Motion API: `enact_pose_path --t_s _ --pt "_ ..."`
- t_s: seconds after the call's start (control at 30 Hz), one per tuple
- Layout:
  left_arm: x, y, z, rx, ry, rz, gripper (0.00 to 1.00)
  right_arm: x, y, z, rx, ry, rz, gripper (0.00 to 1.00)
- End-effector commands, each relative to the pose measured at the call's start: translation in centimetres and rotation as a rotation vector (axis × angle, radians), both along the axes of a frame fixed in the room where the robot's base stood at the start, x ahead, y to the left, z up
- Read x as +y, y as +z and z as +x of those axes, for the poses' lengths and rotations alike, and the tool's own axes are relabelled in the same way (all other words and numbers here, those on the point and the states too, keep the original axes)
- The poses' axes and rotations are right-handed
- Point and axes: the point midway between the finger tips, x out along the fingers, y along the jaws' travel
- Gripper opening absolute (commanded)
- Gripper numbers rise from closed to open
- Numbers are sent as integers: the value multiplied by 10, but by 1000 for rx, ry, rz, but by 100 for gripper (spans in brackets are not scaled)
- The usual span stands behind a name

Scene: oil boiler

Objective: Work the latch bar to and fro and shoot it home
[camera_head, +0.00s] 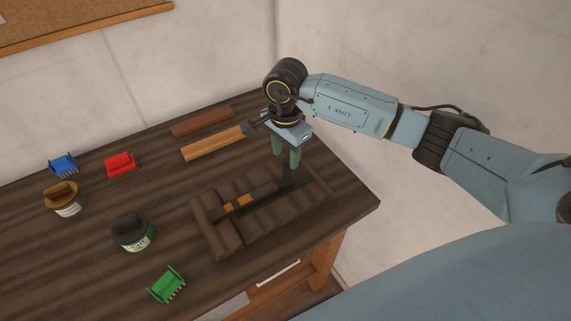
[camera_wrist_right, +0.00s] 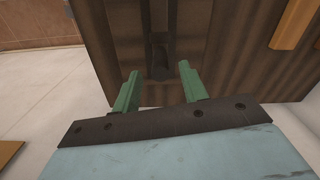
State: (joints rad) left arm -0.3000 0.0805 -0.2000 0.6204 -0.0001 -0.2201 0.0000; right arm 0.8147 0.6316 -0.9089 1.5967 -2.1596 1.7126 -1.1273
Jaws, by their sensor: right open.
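The latch bar (camera_head: 262,193) is a dark bar with orange bands, lying in a brown slatted wooden latch board (camera_head: 227,238) on the bench. An upright dark handle (camera_head: 288,178) stands near the bar's right end. My right gripper (camera_head: 286,159) points down over this handle with its green fingers apart. In the right wrist view, a dark upright piece (camera_wrist_right: 160,62) shows between and beyond the open fingertips (camera_wrist_right: 157,84). I cannot tell whether either finger touches it. My left gripper is not in view.
Two tins (camera_head: 66,199) (camera_head: 133,233) stand to the left. A wooden-handled tool (camera_head: 213,143) and a brown block (camera_head: 203,121) lie behind the latch board. The bench's right edge is close.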

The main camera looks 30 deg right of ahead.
Motion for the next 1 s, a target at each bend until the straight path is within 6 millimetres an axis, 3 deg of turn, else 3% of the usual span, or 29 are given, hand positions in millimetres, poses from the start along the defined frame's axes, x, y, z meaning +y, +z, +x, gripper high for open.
enact_pose_path --t_s 0.2,0.4,0.87,0.97,1.0 --pt "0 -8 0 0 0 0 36 0 48 1 -4 2 0 43" --pt "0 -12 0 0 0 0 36 1 74 0 -1 2 1 43" --pt "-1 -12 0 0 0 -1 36 4 80 -1 2 2 13 43" --pt "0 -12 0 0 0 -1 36 24 73 -5 2 6 95 43" --pt "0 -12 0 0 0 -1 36 39 69 -8 1 7 159 43"
